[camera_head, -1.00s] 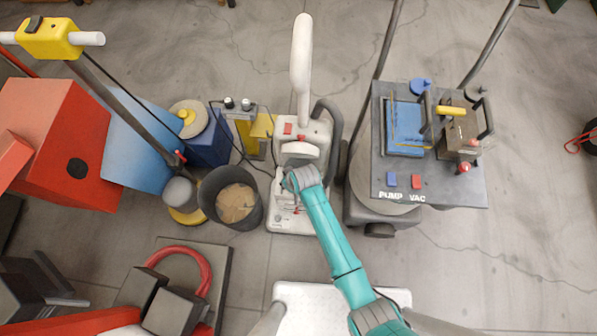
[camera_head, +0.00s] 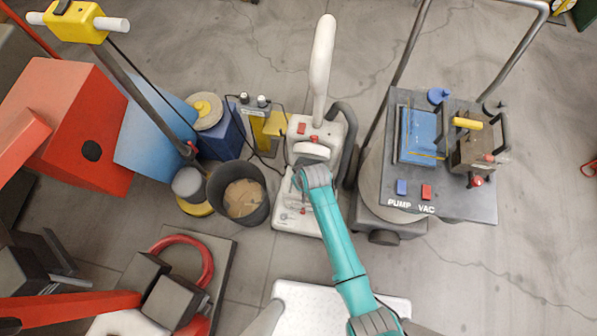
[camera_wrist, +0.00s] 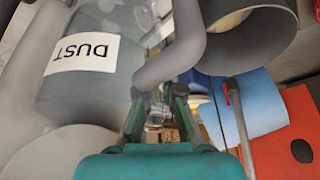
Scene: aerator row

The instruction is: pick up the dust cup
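The dust cup (camera_wrist: 88,82) is a translucent grey cup with a white label reading DUST, large at the left of the wrist view. A thick grey curved bar (camera_wrist: 204,36), which looks like its handle, arches beside it near my fingertips. My gripper (camera_wrist: 161,92) is open; a gap shows between its fingers, with distant things visible through it. I cannot tell whether a finger touches the bar. In the head view my wrist covers the front of the white upright vacuum (camera_head: 318,130), and the cup and fingers are hidden.
A dark round bin (camera_head: 259,212) with brown contents stands left of the vacuum, near a blue canister (camera_head: 222,140). The PUMP VAC cart (camera_head: 470,207) stands close on the right. A red machine (camera_head: 65,120) is at far left. Open floor lies behind.

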